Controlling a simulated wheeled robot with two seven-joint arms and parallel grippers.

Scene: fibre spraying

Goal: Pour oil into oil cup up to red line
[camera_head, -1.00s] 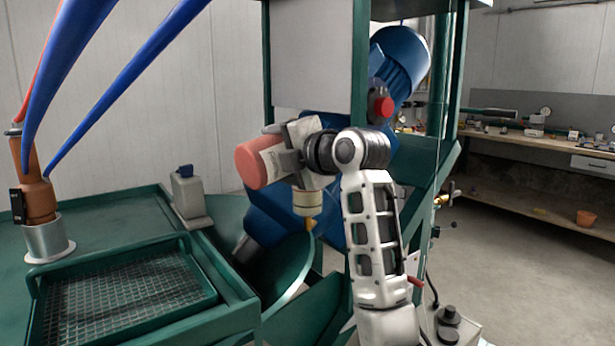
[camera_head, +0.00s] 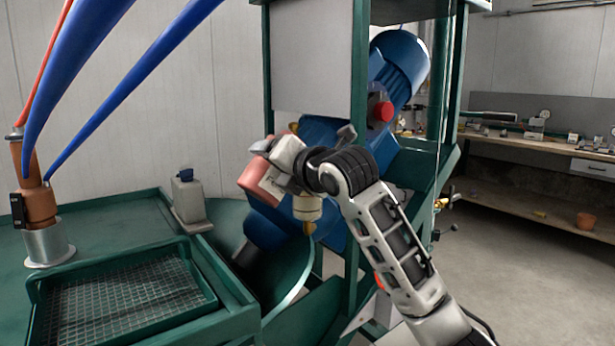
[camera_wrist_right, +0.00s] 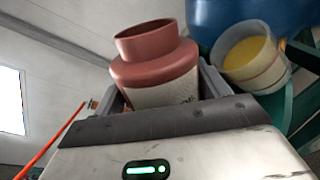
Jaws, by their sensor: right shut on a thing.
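The pink-red oil bottle (camera_head: 257,184) with a pale label is in my right gripper (camera_head: 277,165), which is shut on it. In the right wrist view the bottle (camera_wrist_right: 155,75) shows its open round neck, and the gripper's fingers lie on both sides of its body. The oil cup (camera_head: 308,207), pale and translucent with a brass-coloured lower end, is just right of and below the gripper. In the wrist view the cup (camera_wrist_right: 265,75) stands right of the bottle with yellow oil inside. No stream of oil shows. My left gripper is not in view.
A blue motor (camera_head: 400,65) and a green frame (camera_head: 360,60) stand close behind the cup and arm. Blue hoses hang at upper left. A workbench (camera_head: 540,145) stands far right.

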